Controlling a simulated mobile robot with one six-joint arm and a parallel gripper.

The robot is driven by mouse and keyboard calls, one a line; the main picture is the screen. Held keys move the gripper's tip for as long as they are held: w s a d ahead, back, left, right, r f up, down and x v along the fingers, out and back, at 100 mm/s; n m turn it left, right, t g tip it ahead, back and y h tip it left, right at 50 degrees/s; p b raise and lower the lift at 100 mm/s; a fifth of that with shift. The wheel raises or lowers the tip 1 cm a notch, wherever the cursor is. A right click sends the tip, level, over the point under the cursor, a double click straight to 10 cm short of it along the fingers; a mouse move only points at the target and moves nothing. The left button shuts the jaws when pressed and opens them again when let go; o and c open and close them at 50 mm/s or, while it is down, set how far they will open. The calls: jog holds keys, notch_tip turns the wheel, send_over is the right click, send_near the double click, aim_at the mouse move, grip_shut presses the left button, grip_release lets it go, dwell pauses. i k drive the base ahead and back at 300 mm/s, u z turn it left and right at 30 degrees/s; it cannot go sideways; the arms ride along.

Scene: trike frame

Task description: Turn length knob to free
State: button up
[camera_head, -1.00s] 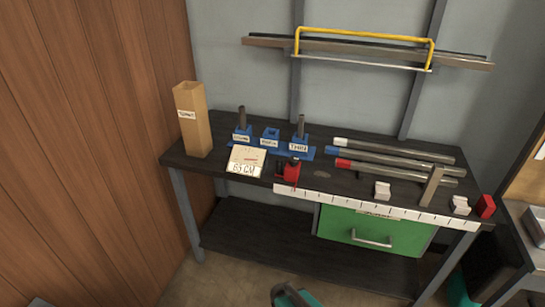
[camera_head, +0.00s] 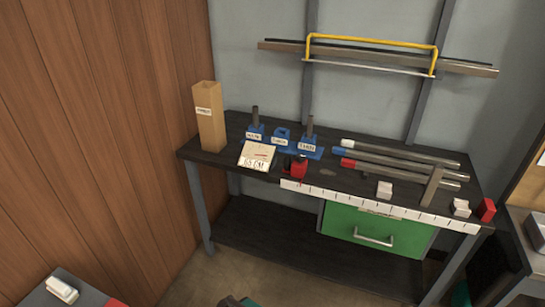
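A red block with a dark top (camera_head: 299,168) sits at the front edge of the workbench, at the left end of the white ruler strip (camera_head: 385,207). It may carry the length knob, but the knob and its setting are too small to tell. A second red block (camera_head: 487,209) stands at the right end of the strip. My gripper is not in view.
The dark bench (camera_head: 225,160) holds a tall cardboard box (camera_head: 209,117), a white note (camera_head: 257,157), blue holders (camera_head: 281,137) with upright tubes, and several lying tubes (camera_head: 400,165). A green drawer (camera_head: 372,232) hangs below. A surface with a white object (camera_head: 62,290) shows at lower left.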

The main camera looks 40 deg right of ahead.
aim_at(301, 158)
jog(key=u, duration=0.2)
jog(key=k, duration=1.25)
jog(key=z, duration=1.1)
jog(key=i, duration=1.1)
jog(key=u, duration=0.15)
